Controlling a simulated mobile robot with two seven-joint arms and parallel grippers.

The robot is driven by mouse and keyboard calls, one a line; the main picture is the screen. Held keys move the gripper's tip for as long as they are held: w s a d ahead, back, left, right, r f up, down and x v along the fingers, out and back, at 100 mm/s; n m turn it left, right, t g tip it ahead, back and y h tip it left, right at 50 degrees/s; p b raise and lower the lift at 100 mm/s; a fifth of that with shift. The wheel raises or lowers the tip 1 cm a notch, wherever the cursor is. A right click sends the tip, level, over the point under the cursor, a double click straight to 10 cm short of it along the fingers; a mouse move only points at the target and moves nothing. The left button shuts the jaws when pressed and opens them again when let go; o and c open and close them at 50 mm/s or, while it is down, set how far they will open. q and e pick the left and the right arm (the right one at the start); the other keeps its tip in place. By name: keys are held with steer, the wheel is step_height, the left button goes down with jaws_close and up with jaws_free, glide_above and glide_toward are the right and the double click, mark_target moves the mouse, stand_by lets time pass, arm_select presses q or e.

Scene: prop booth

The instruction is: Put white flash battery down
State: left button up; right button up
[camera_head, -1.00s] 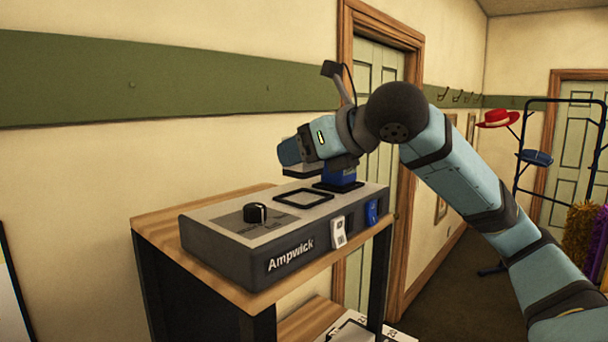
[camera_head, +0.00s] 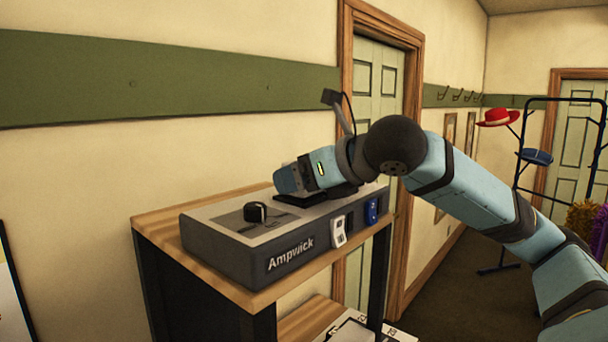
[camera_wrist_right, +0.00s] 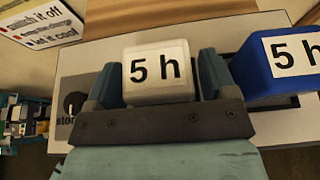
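The white flash battery (camera_wrist_right: 158,75), marked "5 h", sits between the fingers of my right gripper (camera_wrist_right: 160,88) in the right wrist view. The fingers lie close against its two sides. In the head view my right gripper (camera_head: 312,196) is low over the top of the grey Ampwick charger (camera_head: 225,247), and the white battery is hidden there. The arm hides the charger's slot area, so I cannot tell if the battery rests in its slot. My left gripper is not in view.
A blue battery (camera_wrist_right: 284,62), also marked "5 h", stands just right of my gripper. The charger has a black knob (camera_head: 255,212) and white (camera_head: 339,232) and blue (camera_head: 371,211) front tags. It stands on a wooden shelf (camera_head: 160,232). A hat rack (camera_head: 529,140) is at right.

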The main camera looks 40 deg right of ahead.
steer(key=shift+r, duration=0.2)
steer(key=shift+s, duration=0.15)
steer(key=a+b+v, duration=0.1)
steer(key=b+v, duration=0.4)
steer(key=v, duration=0.6)
steer(key=shift+s+d, duration=0.3)
steer(key=shift+d, duration=0.2)
steer(key=shift+r, duration=0.1)
